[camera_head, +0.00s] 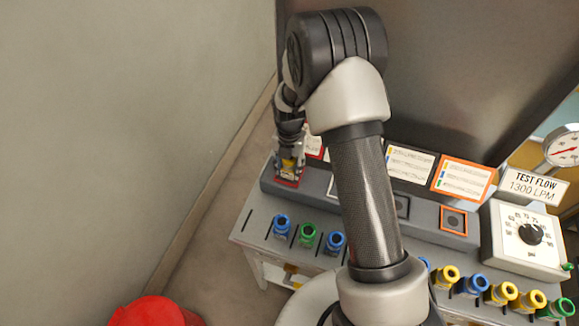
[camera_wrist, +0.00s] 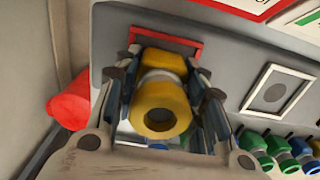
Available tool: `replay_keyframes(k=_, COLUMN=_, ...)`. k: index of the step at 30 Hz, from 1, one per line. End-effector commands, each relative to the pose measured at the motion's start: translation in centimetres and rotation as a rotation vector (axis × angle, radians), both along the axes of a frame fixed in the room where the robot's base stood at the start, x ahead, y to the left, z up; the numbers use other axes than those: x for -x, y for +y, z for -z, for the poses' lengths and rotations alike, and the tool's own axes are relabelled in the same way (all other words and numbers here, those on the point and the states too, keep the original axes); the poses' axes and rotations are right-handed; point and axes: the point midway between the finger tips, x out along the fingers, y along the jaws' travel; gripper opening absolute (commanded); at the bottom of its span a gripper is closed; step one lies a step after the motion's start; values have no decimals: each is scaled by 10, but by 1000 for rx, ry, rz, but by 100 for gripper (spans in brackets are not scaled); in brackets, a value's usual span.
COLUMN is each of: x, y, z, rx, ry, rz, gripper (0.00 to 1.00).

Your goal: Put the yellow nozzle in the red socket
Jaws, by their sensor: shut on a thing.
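The yellow nozzle (camera_wrist: 160,108) sits between the fingers of my gripper (camera_wrist: 158,100) in the wrist view, its open ring end facing the camera. My gripper is shut on it. Behind the nozzle the red-framed socket (camera_wrist: 190,44) shows on the grey raised ledge; the nozzle covers the lower part of its frame. In the head view my gripper (camera_head: 289,158) is at the left end of the ledge, over the red socket (camera_head: 286,183), with a bit of yellow between the fingers. Whether the nozzle touches the socket, I cannot tell.
Blue and green nozzles (camera_head: 307,232) stand in the front row, with several yellow, blue and green ones at the right. A white-framed socket (camera_wrist: 276,89) and an orange-framed socket (camera_head: 454,220) lie along the ledge. A dial box (camera_head: 527,238) stands right. A red object (camera_head: 150,312) is on the floor.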

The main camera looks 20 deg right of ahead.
Motion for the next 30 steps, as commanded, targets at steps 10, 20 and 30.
replay_keyframes(k=10, x=0, y=0, z=3, rx=-1, ry=1, rz=0, gripper=45)
replay_keyframes(k=20, x=0, y=0, z=2, rx=-1, ry=1, rz=0, gripper=58)
replay_keyframes(k=30, x=0, y=0, z=-15, rx=0, ry=-1, rz=0, gripper=58)
